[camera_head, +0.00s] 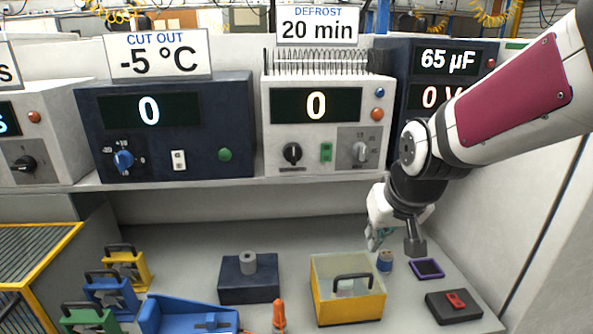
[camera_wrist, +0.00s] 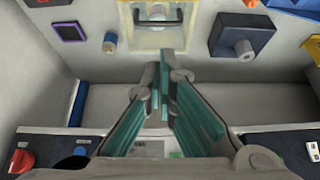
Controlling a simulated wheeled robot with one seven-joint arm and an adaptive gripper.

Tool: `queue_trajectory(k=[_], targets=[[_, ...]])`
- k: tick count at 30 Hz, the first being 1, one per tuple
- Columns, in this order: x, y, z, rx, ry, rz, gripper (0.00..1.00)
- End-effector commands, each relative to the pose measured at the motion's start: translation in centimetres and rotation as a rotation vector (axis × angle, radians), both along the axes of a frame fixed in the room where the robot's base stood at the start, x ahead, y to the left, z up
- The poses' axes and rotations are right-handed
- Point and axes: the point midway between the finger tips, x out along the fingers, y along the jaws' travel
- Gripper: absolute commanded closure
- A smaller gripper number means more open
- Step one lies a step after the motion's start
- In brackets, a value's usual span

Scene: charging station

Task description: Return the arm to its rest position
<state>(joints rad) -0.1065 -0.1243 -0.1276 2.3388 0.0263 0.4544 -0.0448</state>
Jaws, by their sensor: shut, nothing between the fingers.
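My gripper (camera_head: 374,240) hangs from the arm at the right of the head view, in front of the instrument shelf and above the bench (camera_head: 190,235). In the wrist view its two teal-padded fingers (camera_wrist: 163,75) meet at the tips with nothing between them. The arm reaches in from the upper right and hides part of the rightmost instrument. In the head view the gripper appears just behind the clear-topped yellow box (camera_head: 347,310) and the small blue cylinder (camera_head: 385,262). Its exact height above the bench is hard to tell.
The shelf holds a dark cut-out unit (camera_head: 240,105) and a white defrost unit (camera_head: 312,165). On the bench are a dark block with a grey cylinder (camera_head: 248,290), a purple-rimmed pad (camera_head: 428,268), a red-switch box (camera_head: 453,307) and a blue tray (camera_head: 190,316). The bench behind them is clear.

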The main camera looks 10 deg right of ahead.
Motion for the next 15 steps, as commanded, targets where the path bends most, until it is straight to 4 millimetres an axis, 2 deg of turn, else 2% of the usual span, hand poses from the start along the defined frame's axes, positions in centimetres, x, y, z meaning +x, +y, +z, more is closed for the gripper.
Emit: queue_trajectory(k=[1,6,12,15], targets=[[-1.6,0.0,1.3,0.005,-0.007,0.000,1.00],[-7.5,0.2,4.3,0.011,0.001,0.005,1.00],[-14.1,0.3,6.0,-0.005,0.014,0.005,1.00],[-16.5,0.3,6.2,-0.014,0.021,0.001,1.00]])
